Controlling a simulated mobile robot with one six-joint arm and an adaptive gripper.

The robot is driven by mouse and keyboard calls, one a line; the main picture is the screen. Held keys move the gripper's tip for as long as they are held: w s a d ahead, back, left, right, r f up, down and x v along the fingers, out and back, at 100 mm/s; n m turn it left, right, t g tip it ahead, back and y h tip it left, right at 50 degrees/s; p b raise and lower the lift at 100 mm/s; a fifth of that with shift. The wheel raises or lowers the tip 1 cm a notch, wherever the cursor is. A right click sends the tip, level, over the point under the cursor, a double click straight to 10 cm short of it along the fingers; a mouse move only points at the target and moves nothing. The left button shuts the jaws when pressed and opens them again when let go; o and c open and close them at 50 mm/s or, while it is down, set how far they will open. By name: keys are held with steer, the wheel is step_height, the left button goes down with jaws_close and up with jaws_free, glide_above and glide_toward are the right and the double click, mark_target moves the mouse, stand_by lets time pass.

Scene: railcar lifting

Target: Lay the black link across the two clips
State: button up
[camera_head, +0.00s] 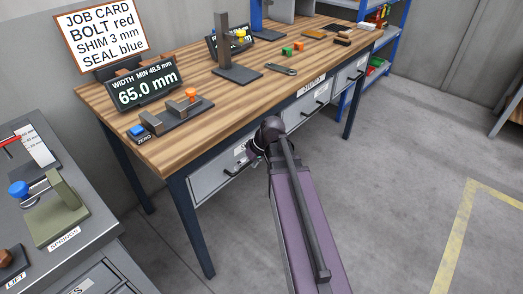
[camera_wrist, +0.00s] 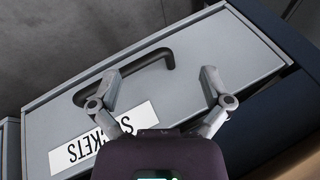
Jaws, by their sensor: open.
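A flat dark link-shaped piece (camera_head: 281,69) with rounded ends lies on the wooden workbench (camera_head: 190,75); it may be the black link. I cannot tell for sure which things are the two clips. Small green (camera_head: 287,51) and orange (camera_head: 298,47) blocks stand just behind the dark piece. In the wrist view my gripper (camera_wrist: 160,74) is open and empty, its fingers spread in front of a grey drawer (camera_wrist: 225,50). The drawer's black handle (camera_wrist: 125,76) is near the left finger. In the head view my arm hides most of the gripper, low at the bench front.
The drawer's label (camera_wrist: 104,137) reads SOCKETS, upside down. On the bench are a 65.0 mm display (camera_head: 145,88), a gauge with an orange knob (camera_head: 190,95) and a dark stand (camera_head: 228,60). A side cabinet (camera_head: 70,250) is at left.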

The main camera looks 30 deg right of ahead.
steer(key=s+a+f+m+g+h, duration=0.2)
steer(key=s+a+h, duration=0.3)
steer(key=s+a, duration=0.2)
steer(key=shift+a, duration=1)
steer(key=shift+f, duration=0.1)
steer(key=shift+c, duration=0.3)
